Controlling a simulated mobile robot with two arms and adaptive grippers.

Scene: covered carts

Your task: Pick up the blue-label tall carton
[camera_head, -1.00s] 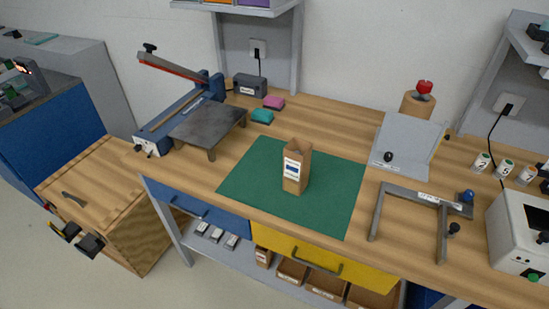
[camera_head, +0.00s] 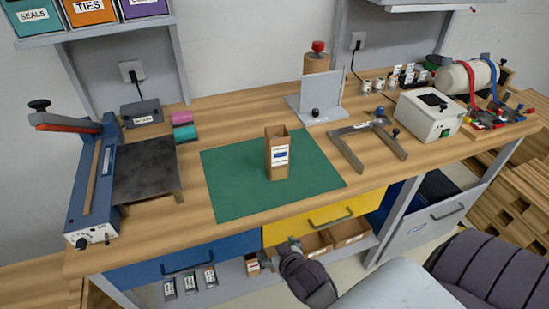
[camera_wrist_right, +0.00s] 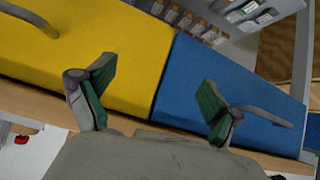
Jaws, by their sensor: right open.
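The tall carton (camera_head: 278,162) is brown cardboard with an open top and a white label with a blue band. It stands upright on the green mat (camera_head: 228,187) in the middle of the workbench. My right gripper (camera_head: 291,246) is low in front of the bench, by the yellow drawer, below and apart from the carton. In the right wrist view my right gripper (camera_wrist_right: 155,92) has its two green-padded fingers spread and empty, facing the yellow and blue drawer fronts. The carton is not in that view. My left gripper is out of view.
A sealer with a metal plate (camera_head: 147,168) stands left of the mat. A grey metal frame (camera_head: 368,142) and a white box machine (camera_head: 429,114) stand to the right. The yellow drawer (camera_head: 330,212) and blue drawer (camera_head: 185,258) are below the worktop. A smaller carton (camera_head: 252,266) is on the lower shelf.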

